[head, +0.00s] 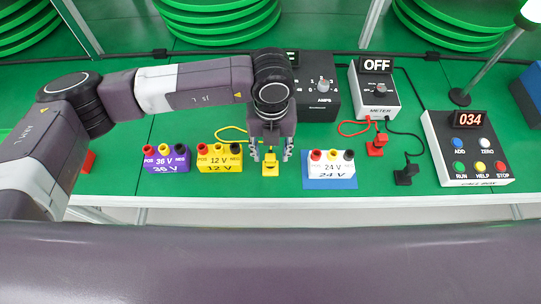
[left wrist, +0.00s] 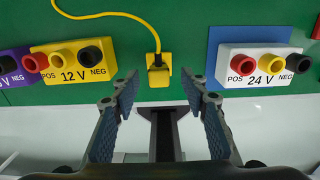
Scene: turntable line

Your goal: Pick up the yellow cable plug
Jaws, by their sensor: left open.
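The yellow cable plug (head: 270,165) stands on the green table near its front edge, between the 12 V block and the 24 V block. In the left wrist view the plug (left wrist: 159,74) has a yellow cord rising from its top. My left gripper (head: 270,156) is directly over the plug in the head view, pointing down. In the left wrist view its two open fingers (left wrist: 165,90) spread on either side of the plug's column, apart from it and with nothing between them. My right gripper is not in view.
The yellow 12 V block (head: 219,158) and purple 36 V block (head: 166,159) stand left. The white 24 V block (head: 331,164) stands right on a blue pad. Farther right are a red plug (head: 376,146), a black plug (head: 406,174), the meter (head: 377,92) and a button box (head: 467,150).

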